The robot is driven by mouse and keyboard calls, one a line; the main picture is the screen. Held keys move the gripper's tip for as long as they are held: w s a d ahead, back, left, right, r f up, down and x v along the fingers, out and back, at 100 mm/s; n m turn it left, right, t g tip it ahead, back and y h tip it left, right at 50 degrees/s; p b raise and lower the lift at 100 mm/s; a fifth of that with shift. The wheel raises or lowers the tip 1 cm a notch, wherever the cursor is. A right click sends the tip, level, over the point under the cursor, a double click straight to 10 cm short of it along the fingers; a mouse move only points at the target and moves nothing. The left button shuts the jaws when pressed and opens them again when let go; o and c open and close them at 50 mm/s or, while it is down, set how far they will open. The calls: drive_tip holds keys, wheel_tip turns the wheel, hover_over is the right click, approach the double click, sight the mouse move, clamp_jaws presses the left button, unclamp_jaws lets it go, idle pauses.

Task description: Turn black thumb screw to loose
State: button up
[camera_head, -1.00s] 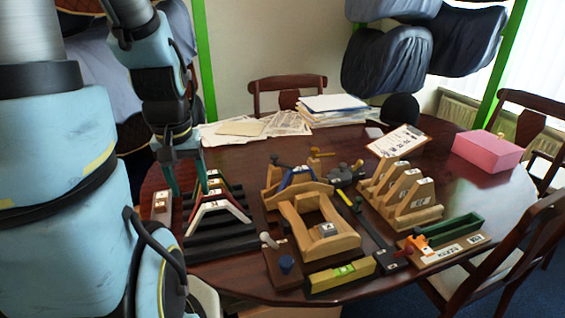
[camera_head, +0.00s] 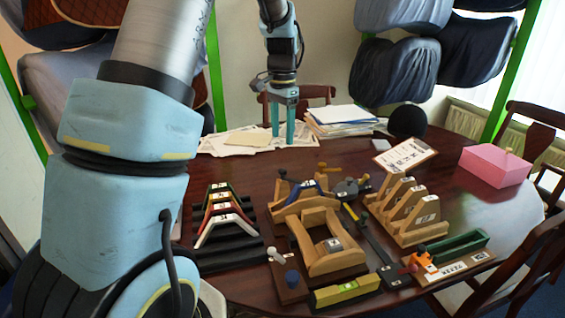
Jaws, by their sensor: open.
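A wooden saddle frame (camera_head: 330,262) stands on a dark base in the middle of the table. A small black knob (camera_head: 282,172) shows at its back left, beside a blue arched piece (camera_head: 309,188). It may be the black thumb screw, but it is too small to be sure. Other knobs around the frame are brass (camera_head: 322,167), white (camera_head: 272,252) and dark blue (camera_head: 292,278). My gripper (camera_head: 283,138) points down with two teal fingers, open and empty. In the picture it is above the black knob, over the back of the table and apart from the fixture.
Black rails with coloured arches (camera_head: 226,222) stand left of the frame. A wooden slotted rack (camera_head: 408,212), an orange clamp (camera_head: 423,262) and a yellow level (camera_head: 345,291) lie right and front. Papers (camera_head: 235,142), a clipboard (camera_head: 403,156) and a pink box (camera_head: 495,165) are behind.

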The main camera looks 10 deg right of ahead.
sight(283, 170)
wheel_tip(283, 170, down, 11)
drive_tip(key=p, duration=0.2)
drive_tip(key=shift+r+p, duration=0.2)
drive_tip(key=shift+p, duration=0.2)
drive_tip(key=shift+c, duration=0.2)
clamp_jaws()
